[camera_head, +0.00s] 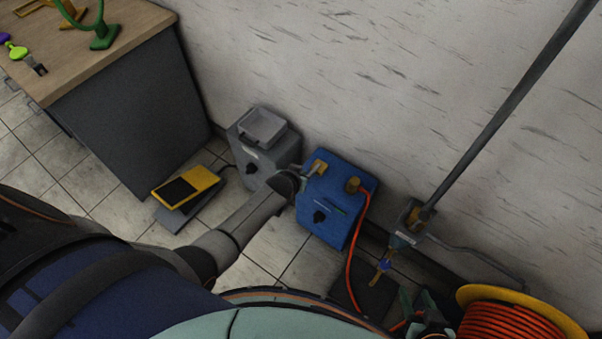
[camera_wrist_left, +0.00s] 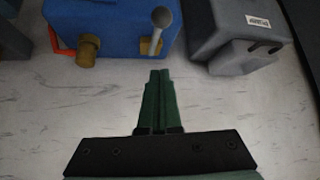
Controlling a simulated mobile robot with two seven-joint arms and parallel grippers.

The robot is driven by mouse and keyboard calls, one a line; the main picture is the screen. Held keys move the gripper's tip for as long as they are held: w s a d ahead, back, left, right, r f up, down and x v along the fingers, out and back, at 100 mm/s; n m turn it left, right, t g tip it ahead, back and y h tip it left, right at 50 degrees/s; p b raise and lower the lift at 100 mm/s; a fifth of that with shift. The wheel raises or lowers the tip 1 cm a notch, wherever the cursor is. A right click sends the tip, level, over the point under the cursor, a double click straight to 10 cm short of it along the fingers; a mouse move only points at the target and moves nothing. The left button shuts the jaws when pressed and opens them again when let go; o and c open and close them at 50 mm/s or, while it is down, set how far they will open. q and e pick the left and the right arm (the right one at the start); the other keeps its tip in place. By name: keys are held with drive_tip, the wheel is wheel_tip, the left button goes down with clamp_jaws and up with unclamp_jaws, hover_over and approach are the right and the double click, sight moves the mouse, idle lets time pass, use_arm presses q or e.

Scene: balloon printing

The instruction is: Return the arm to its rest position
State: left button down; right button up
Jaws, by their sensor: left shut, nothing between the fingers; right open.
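My left arm reaches across the head view from the lower left. Its left gripper (camera_head: 303,182) is beside the upper left part of a blue box (camera_head: 340,212), close to a brass fitting on top. In the left wrist view the green fingers (camera_wrist_left: 158,72) are shut together and empty, just apart from the blue box (camera_wrist_left: 105,28) and a grey lever (camera_wrist_left: 160,25) on it. My right gripper (camera_head: 418,302) shows partly at the bottom of the head view, open, near the orange hose reel.
A grey machine (camera_head: 262,148) stands left of the blue box; it also shows in the left wrist view (camera_wrist_left: 240,35). A yellow pedal (camera_head: 186,187) lies on the floor. A wall pipe with valve (camera_head: 410,225), an orange hose reel (camera_head: 515,318) and a wooden-topped table (camera_head: 110,50) surround them.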

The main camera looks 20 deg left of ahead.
idle(0.4)
use_arm(q)
drive_tip(key=s+d+r+m+h+p, duration=0.1)
drive_tip(key=s+d+r+p, duration=0.1)
drive_tip(key=s+r, duration=0.5)
drive_tip(key=s+d+r+m+h+p, duration=0.1)
drive_tip(key=s+r+p, duration=0.4)
drive_tip(key=s, duration=1.1)
wheel_tip(320, 180, up, 3)
drive_tip(key=shift+d+f+m+t+h, duration=0.1)
drive_tip(key=shift+d+m+t+h, duration=0.3)
drive_tip(key=shift+d, duration=0.7)
